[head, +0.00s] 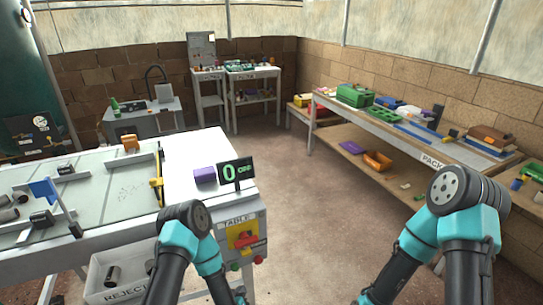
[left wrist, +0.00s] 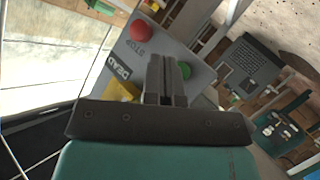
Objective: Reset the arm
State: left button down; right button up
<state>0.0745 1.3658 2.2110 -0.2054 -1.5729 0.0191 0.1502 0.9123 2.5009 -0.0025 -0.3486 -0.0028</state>
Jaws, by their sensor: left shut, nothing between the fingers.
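My left gripper (left wrist: 166,78) shows in the left wrist view with its two grey fingers together and nothing between them. It is in front of a grey control panel (left wrist: 115,55) with a red button (left wrist: 138,31) and a green button (left wrist: 184,70); I cannot tell the gap to the panel. In the head view my left arm (head: 186,220) bends at the bottom centre, with its lower part running out of the frame. My right arm (head: 462,220) bends at the lower right, and its gripper is outside the frame.
A white table (head: 215,145) stands at left, with a purple block (head: 204,174), a counter reading 0 (head: 236,172) and a yellow-and-red switch (head: 243,238) on its end. A reject bin (head: 100,280) sits below. A packing bench (head: 400,138) lines the right wall. The middle floor is clear.

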pick_arm(q)
jog(key=s+a+r+g, duration=0.3)
jog(key=s+g, duration=0.3)
jog(key=s, duration=0.3)
jog(key=s+a+r+g, duration=0.3)
jog(key=s+g, duration=0.3)
jog(key=s, duration=0.3)
jog(key=shift+a+r+g, duration=0.2)
jog(key=shift+a+g, duration=0.1)
jog(key=shift+a, duration=0.55)
